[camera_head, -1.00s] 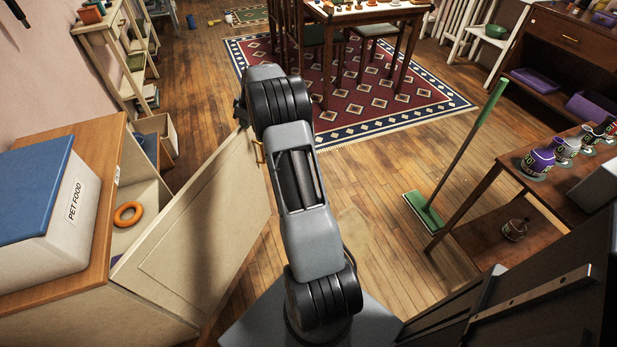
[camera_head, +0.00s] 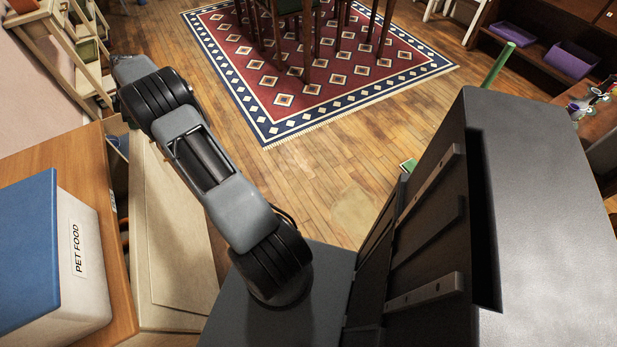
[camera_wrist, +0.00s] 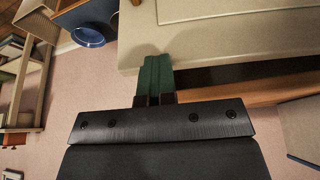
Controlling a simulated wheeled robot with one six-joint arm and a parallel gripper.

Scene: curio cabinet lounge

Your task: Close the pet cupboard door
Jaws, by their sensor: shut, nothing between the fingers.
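The cream pet cupboard door (camera_head: 172,235) stands partly open, with a narrow gap to the wooden-topped cupboard (camera_head: 92,160). The gap shows little of the inside. The door also shows in the wrist view (camera_wrist: 235,35), with a dark gap between it and the cupboard's wooden top edge (camera_wrist: 265,92). My gripper (camera_wrist: 154,72) is shut and empty, its green fingertips at the door's edge. I cannot tell if they touch it. In the head view, my arm reaches over the door's far end and the fingertips are hidden.
A white pet food bin (camera_head: 80,262) with a blue lid stands on the cupboard. A wooden shelf rack (camera_head: 62,50) stands beyond it, near my arm's end. The patterned rug (camera_head: 290,100) lies ahead, with table and chair legs on it. The wooden floor (camera_head: 330,160) between is clear.

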